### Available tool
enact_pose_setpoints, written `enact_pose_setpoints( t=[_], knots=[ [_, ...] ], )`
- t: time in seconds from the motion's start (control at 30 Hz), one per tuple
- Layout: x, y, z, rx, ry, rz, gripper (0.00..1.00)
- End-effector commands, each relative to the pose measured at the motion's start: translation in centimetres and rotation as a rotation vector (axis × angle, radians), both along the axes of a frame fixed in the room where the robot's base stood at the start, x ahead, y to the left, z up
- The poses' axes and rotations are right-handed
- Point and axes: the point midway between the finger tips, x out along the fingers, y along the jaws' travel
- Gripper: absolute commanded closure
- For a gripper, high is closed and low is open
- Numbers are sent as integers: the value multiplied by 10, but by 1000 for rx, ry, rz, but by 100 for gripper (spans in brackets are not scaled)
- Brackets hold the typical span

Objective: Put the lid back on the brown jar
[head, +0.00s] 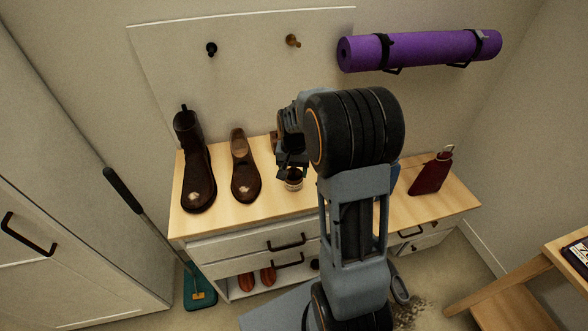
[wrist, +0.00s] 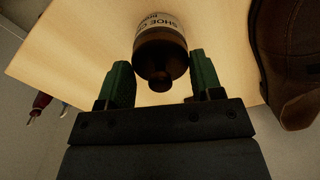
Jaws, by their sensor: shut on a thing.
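The brown jar (head: 293,184) stands on the wooden top of the shoe cabinet, right of the low brown shoe, directly below my gripper (head: 291,171). In the wrist view the jar (wrist: 160,24) shows a pale label with dark lettering, partly cut off at the top edge. The dark brown lid (wrist: 160,60), with a small round knob, is between the green fingertips of my gripper (wrist: 163,80), which is shut on it. The lid lines up with the jar's mouth; I cannot tell whether it is fully seated. In the head view my gripper hides the lid.
A tall brown boot (head: 195,165) and a low brown shoe (head: 244,170) stand left of the jar. A dark red bottle-shaped object (head: 431,173) stands at the right end of the cabinet top (head: 275,221). A purple rolled mat (head: 420,49) hangs on the wall.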

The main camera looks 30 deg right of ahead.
Motion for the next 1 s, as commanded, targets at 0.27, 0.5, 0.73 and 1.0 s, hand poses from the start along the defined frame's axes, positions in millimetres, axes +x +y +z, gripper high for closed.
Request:
enact_pose_setpoints(
  t=[0.27, 0.5, 0.73, 1.0],
  knots=[
    [0, 0, 0, 0, 0, 0, 23],
    [0, 0, 0, 0, 0, 0, 10],
    [0, 0, 0, 0, 0, 0, 0],
    [0, 0, 2, 0, 0, 0, 0]
  ],
)
